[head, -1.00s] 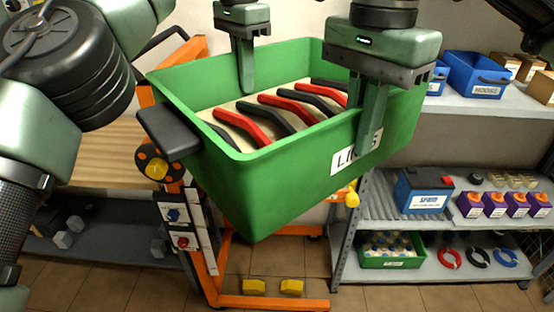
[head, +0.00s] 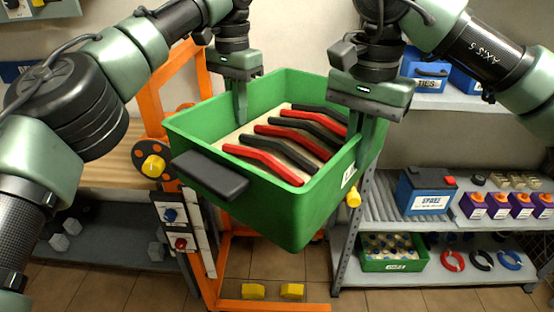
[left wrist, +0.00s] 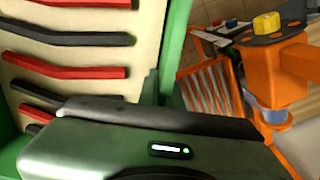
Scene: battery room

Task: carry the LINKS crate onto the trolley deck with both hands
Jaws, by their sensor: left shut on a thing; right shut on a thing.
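The green LINKS crate (head: 300,215) hangs in the air in the middle of the head view, one corner towards me. It holds several red and black curved bars on a pale bed, and a black handle (head: 210,175) sticks out of its near left wall. Its white label (head: 348,177) is partly hidden. My left gripper (head: 240,105) is shut on the far left wall, which also shows in the left wrist view (left wrist: 180,45). My right gripper (head: 366,145) is shut on the right wall. I cannot make out the trolley deck in the head view.
An orange frame (head: 153,105) with a yellow knob (head: 153,166) stands behind and below the crate; it also shows in the left wrist view (left wrist: 285,75). A wooden bench (head: 110,160) is at left. Metal shelves (head: 465,240) with boxes and a small green crate stand at right.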

